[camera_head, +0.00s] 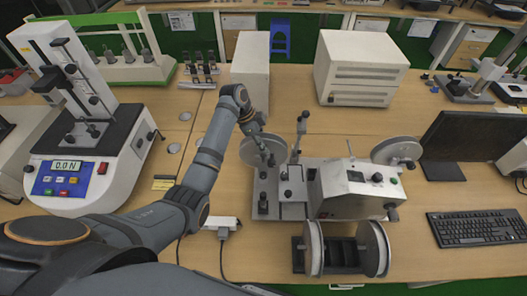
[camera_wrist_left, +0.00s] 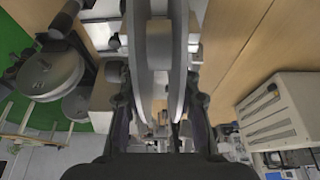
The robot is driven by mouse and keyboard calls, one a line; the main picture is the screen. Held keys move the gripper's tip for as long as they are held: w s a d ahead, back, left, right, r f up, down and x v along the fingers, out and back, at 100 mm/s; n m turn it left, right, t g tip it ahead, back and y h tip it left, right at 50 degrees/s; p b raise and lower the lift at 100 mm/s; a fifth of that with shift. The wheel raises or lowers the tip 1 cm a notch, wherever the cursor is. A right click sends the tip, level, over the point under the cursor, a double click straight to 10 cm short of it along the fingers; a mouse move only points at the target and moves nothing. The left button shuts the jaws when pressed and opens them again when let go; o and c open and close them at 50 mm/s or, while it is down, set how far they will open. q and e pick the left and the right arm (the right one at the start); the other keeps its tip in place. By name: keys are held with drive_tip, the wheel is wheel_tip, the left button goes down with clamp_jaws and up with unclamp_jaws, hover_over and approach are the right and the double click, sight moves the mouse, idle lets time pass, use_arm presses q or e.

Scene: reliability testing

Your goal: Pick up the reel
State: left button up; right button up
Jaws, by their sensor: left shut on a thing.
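My left gripper (camera_head: 257,130) is shut on a grey reel (camera_head: 263,151) near the left end of the winding machine (camera_head: 350,188). In the left wrist view the reel (camera_wrist_left: 152,45) stands edge-on between the two dark fingers, its flanges filling the gap. I cannot tell whether the reel touches the machine. Another reel (camera_head: 398,151) sits at the machine's right side. Two more round flanges (camera_head: 313,248) stand in a dark holder (camera_head: 340,256) at the front. My right gripper is not in view.
A force tester (camera_head: 85,160) stands at the left. White boxes (camera_head: 360,68) stand behind the machine. A monitor (camera_head: 462,140) and keyboard (camera_head: 480,227) are at the right. A plug adapter (camera_head: 219,223) with a cable lies below my arm. Bare wooden table shows at the front right.

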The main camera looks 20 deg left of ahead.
use_arm(q)
clamp_jaws()
drive_tip(key=shift+w+r, duration=0.1)
wheel_tip(320, 180, up, 7)
drive_tip(key=shift+b, duration=1.25)
wheel_tip(320, 180, up, 5)
drive_tip(key=p, duration=0.2)
drive_tip(key=shift+p, duration=0.35)
wheel_tip(320, 180, up, 6)
drive_tip(key=p, duration=0.6)
